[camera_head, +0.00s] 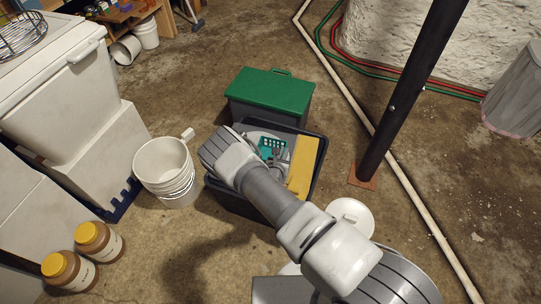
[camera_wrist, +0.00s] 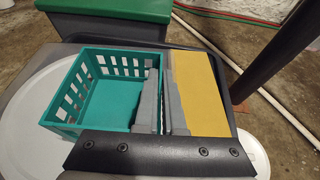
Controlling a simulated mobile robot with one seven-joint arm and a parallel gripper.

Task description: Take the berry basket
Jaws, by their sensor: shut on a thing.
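The berry basket is a small teal open basket with slotted walls. It shows upright in the wrist view (camera_wrist: 105,100) and looks empty. In the head view it is partly hidden by my arm, over the dark bin (camera_head: 225,197), its teal wall (camera_head: 268,146) showing. My gripper (camera_wrist: 162,88) is shut on the basket's right wall, one grey finger inside and one outside. In the head view my gripper (camera_head: 280,158) is small and partly covered by my wrist. I cannot tell whether the basket touches anything below it.
A yellow block (camera_head: 301,165) lies in the bin, just right of my gripper. A green-lidded box (camera_head: 270,90) stands behind the bin. A white bucket (camera_head: 165,170) stands to its left and a dark post (camera_head: 405,95) to its right. Two yellow-lidded jars (camera_head: 98,240) stand at lower left.

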